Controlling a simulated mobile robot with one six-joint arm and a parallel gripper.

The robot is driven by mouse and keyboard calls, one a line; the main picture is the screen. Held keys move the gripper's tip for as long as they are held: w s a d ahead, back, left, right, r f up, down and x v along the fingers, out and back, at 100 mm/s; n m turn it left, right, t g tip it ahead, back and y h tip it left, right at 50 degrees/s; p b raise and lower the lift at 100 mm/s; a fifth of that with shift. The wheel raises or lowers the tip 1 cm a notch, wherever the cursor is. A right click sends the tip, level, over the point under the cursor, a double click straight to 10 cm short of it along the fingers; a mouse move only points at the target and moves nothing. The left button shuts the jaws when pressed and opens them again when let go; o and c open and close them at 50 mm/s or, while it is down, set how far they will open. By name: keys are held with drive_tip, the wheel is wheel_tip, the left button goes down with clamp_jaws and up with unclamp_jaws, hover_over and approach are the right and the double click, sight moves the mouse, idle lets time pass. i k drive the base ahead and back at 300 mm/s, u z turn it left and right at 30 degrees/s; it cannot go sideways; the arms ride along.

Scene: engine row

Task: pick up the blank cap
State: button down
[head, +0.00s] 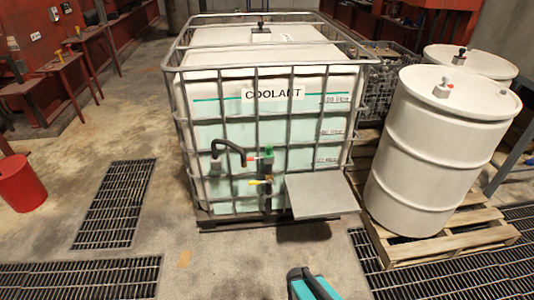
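I cannot make out for certain which thing is the blank cap. A white coolant tank (230,128) in a metal cage stands in the middle of the head view. On its front are a black bent hose (232,146), a small green part (268,151), a red part (248,162) and a yellow handle (261,182). A bare grey shelf plate (320,194) juts out at the tank's lower right. A teal and dark part of my arm shows at the bottom edge. My gripper's fingers are not in view.
White drums (435,140) stand on a wooden pallet (440,240) at right. A red bucket (20,182) stands at far left. Floor grates (112,205) lie left and along the front. The concrete floor before the tank is mostly clear, with a small tan scrap (184,259).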

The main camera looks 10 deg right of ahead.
sight(269, 154)
drive_tip(key=i, duration=0.9)
drive_tip(key=u, duration=0.5)
drive_tip(key=k, duration=0.15)
drive_tip(key=z, duration=2.85)
